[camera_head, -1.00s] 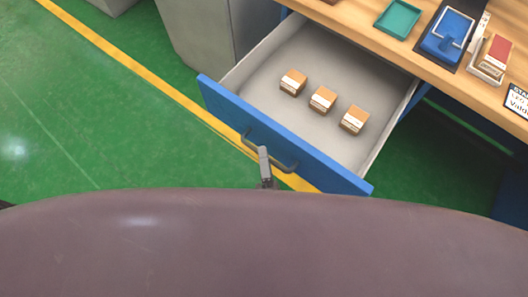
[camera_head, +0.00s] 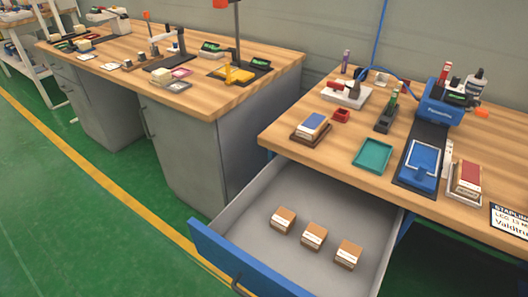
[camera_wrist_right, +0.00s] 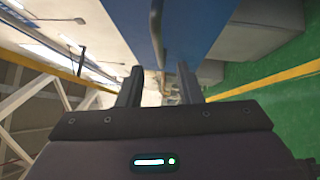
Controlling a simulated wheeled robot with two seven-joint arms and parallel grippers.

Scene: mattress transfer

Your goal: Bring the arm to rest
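My right gripper (camera_wrist_right: 159,70) shows in the right wrist view with its two dark fingers apart. The handle bar (camera_wrist_right: 156,22) of the drawer appears ahead of the gap between the fingertips; whether it lies between them or beyond them is hard to tell. The blue drawer front (camera_wrist_right: 195,25) fills the upper middle there. In the head view the drawer (camera_head: 250,215) stands open with its blue front (camera_head: 222,255) at lower left. The handle (camera_head: 238,286) is cut by the bottom edge. Neither gripper shows in the head view.
Three small brown-and-white boxes (camera_head: 313,236) lie in the drawer. The wooden workbench (camera_head: 320,120) above it holds a teal tray (camera_head: 373,156), a blue device (camera_head: 422,164) and boxes. A second bench (camera_head: 200,105) stands left. Green floor (camera_head: 60,220) with a yellow line is clear at left.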

